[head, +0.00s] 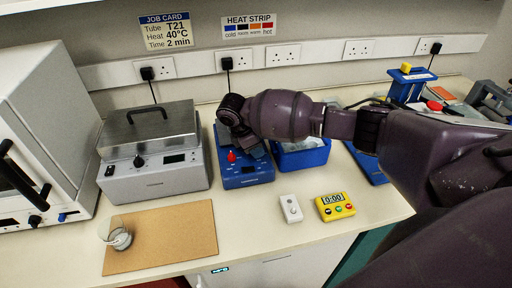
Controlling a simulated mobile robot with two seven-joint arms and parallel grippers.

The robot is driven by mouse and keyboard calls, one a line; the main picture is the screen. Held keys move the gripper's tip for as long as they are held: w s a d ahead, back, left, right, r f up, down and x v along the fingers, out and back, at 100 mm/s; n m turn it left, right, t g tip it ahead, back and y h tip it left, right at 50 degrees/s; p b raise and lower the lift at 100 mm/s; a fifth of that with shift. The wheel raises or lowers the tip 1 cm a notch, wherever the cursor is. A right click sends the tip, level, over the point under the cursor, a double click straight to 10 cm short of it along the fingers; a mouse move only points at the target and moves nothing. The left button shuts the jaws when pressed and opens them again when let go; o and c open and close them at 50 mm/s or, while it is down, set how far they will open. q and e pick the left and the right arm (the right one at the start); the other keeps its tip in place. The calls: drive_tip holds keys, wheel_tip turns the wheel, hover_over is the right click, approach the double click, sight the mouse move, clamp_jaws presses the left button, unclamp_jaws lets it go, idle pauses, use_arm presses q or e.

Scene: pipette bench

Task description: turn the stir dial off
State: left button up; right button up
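A blue bench device (243,175) stands on the counter beside the grey metal bath. Its front carries a red knob (231,156) and a small dark display. I cannot read a label that says which control is the stir dial. My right arm reaches in from the right, and my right gripper (240,142) is over the top of the blue device, just behind and above the red knob. The wrist hides the fingers and much of the device's top, so contact and finger opening do not show. My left gripper is out of view.
The grey lidded bath (155,180) has a black knob. In front are a brown mat (170,240) with a glass beaker (117,235), a white switch unit (290,208) and a yellow timer (335,206). A blue tub (303,159) stands right of the device, under my arm.

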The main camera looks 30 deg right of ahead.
drive_tip(key=o, duration=0.4)
drive_tip(key=v, duration=1)
drive_tip(key=shift+a+r+b, duration=0.2)
drive_tip(key=shift+r+b, duration=0.15)
drive_tip(key=shift+b, duration=0.1)
